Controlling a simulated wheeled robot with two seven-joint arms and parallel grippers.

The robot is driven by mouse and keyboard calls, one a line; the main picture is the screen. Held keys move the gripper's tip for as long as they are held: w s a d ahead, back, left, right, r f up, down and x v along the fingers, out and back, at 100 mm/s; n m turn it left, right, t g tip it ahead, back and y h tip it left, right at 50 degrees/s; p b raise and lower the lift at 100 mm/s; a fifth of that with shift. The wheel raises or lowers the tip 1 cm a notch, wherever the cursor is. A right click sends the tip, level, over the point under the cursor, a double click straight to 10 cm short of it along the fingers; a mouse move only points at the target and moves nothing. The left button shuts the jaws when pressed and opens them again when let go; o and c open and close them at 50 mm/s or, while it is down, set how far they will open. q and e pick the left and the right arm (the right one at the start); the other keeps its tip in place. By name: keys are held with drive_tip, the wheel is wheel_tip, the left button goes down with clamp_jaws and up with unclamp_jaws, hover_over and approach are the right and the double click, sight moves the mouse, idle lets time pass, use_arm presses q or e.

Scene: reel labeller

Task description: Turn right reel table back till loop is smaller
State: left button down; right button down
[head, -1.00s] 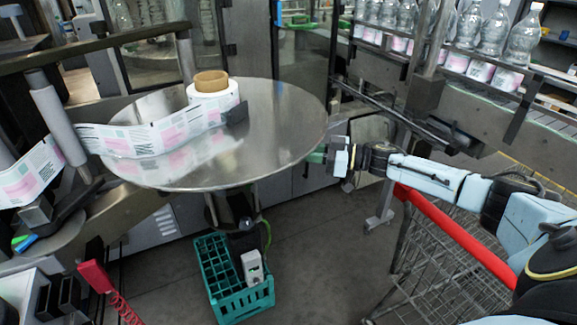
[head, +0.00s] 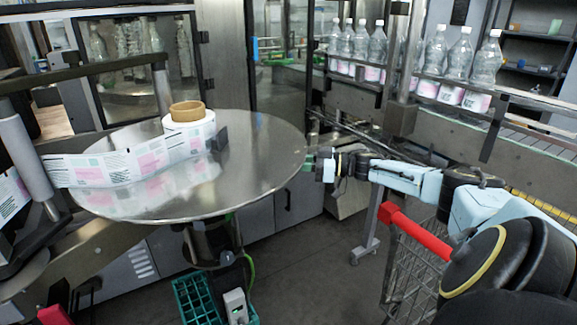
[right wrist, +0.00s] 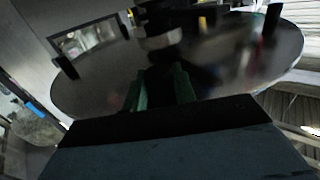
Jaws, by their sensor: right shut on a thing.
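The right reel table (head: 265,150) is a round shiny metal disc in the head view. A reel of labels (head: 190,133) with a brown core (head: 188,111) stands on it towards the back. The label web (head: 110,168) runs from the reel leftwards over the disc to a grey roller (head: 28,160). The loop's far left part is cut off by the picture edge. My right gripper (head: 308,160) is shut on the disc's right rim. In the right wrist view its green fingers (right wrist: 160,90) meet the edge of the disc (right wrist: 85,95). My left gripper is not in view.
A small dark block (head: 220,138) stands on the disc beside the reel. A teal crate (head: 190,300) is on the floor below. A trolley with a red handle (head: 430,237) stands under my right arm. Bottles (head: 460,55) line a conveyor at the back right.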

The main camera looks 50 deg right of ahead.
idle(0.3)
drive_tip(key=c, duration=1.2)
unclamp_jaws()
drive_tip(key=shift+o, duration=0.2)
drive_tip(key=shift+s, duration=0.1)
drive_tip(key=v, duration=1.3)
drive_tip(key=shift+p, duration=0.45)
drive_tip(key=shift+d, duration=0.15)
